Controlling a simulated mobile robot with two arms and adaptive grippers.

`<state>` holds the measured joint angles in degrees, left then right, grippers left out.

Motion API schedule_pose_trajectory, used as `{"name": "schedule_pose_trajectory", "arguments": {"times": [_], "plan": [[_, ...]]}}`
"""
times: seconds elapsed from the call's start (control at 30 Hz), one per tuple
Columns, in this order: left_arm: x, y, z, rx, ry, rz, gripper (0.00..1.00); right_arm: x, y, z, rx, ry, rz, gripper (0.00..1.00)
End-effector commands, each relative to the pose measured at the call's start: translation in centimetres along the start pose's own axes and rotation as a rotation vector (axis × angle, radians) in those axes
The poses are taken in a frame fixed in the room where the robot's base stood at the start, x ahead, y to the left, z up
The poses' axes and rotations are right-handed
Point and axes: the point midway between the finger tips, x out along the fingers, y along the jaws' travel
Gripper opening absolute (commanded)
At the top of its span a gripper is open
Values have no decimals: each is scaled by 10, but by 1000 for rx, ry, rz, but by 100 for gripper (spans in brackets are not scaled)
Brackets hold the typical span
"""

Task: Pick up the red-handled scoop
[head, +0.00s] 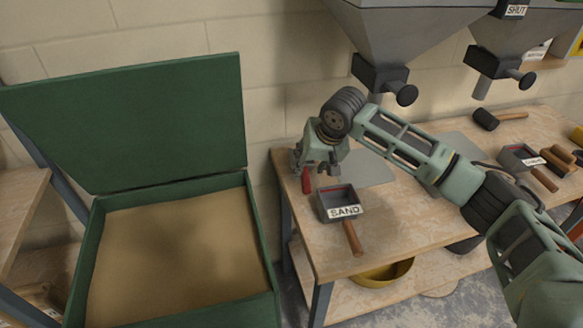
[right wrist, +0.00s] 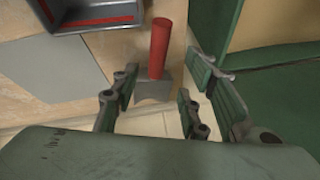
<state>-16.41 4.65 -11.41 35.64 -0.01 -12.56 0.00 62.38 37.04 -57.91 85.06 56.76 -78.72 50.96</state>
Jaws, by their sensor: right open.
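The red-handled scoop (head: 306,181) is at the left end of the wooden workbench (head: 385,225). In the right wrist view its red handle (right wrist: 160,48) points up the picture and its grey metal part (right wrist: 153,88) is near the bench edge, partly behind a finger. My right gripper (head: 317,170) is open and empty, over that end of the bench, with the handle just below its left finger. In the right wrist view the scoop shows between the spread fingers (right wrist: 162,92); I cannot tell whether they touch it. My left gripper is not in view.
A grey scoop labelled SAND (head: 340,211) with a wooden handle lies close to the right. A green lidded bin of sand (head: 262,245) stands left of the bench. Hoppers (head: 420,30) hang above. A second scoop (head: 520,158) and a mallet (head: 487,119) lie farther right.

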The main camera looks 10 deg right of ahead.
Motion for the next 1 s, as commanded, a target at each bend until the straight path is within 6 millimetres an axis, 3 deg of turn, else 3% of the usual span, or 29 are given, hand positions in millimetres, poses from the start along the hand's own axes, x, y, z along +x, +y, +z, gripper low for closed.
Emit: {"name": "schedule_pose_trajectory", "arguments": {"times": [0.03,0.17,0.4,0.53,0.7,0.9,1.0], "plan": [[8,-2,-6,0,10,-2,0,5,4,-1,8,3,3,41],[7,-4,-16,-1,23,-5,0,10,5,-2,14,3,5,41],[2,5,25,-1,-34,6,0,36,5,0,13,2,6,41],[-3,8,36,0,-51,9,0,55,5,6,12,1,6,41],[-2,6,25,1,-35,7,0,76,5,6,12,3,5,41],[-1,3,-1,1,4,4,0,81,5,6,11,5,4,41],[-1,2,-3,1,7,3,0,81,5,6,11,5,4,41]]}}
